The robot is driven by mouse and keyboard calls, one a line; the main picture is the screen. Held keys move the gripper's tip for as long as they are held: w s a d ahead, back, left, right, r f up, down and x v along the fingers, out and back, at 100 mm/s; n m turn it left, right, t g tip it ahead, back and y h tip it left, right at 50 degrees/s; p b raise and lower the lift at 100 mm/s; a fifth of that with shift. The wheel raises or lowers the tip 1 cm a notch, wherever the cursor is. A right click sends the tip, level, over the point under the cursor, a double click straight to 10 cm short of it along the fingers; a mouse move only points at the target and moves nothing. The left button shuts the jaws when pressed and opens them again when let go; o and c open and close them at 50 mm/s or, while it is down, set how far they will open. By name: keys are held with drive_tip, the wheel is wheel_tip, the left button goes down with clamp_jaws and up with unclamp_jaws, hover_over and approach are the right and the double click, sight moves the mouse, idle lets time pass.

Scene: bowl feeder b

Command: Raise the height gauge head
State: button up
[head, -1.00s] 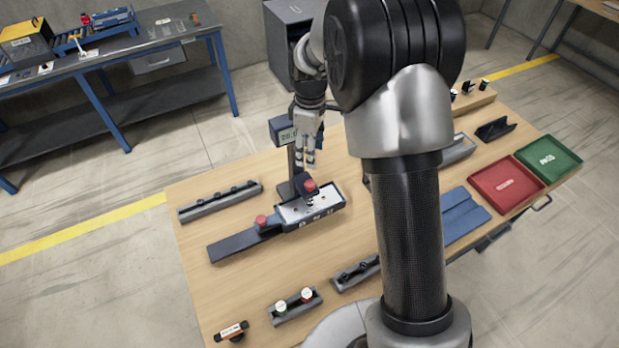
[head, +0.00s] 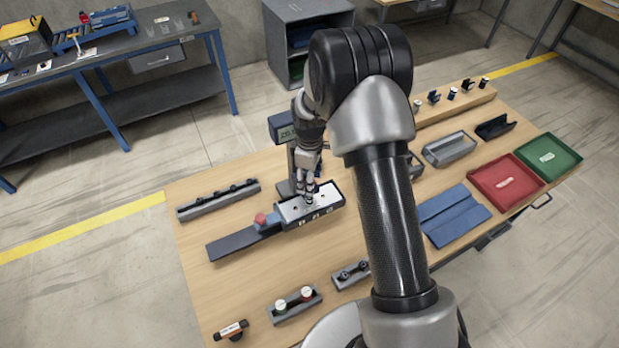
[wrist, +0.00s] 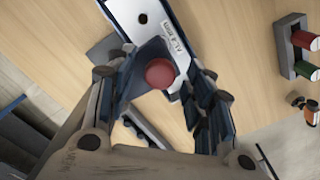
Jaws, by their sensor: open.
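The height gauge is a dark upright column with a boxed display (head: 282,127) on top, standing behind a pale plate (head: 325,203) on the table. My gripper (head: 309,190) points down over this plate, at the gauge head, which it hides in the head view. In the wrist view my gripper (wrist: 160,92) is open. Its fingers stand on either side of a red round knob (wrist: 160,73) on a dark block, apparently the gauge head. I cannot tell whether the fingers touch the block.
A holder (head: 295,305) with green and red pieces is in front. Red (head: 507,185) and green (head: 549,160) trays stand right.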

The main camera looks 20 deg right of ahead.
drive_tip(key=shift+c, duration=0.3)
clamp_jaws()
idle(0.4)
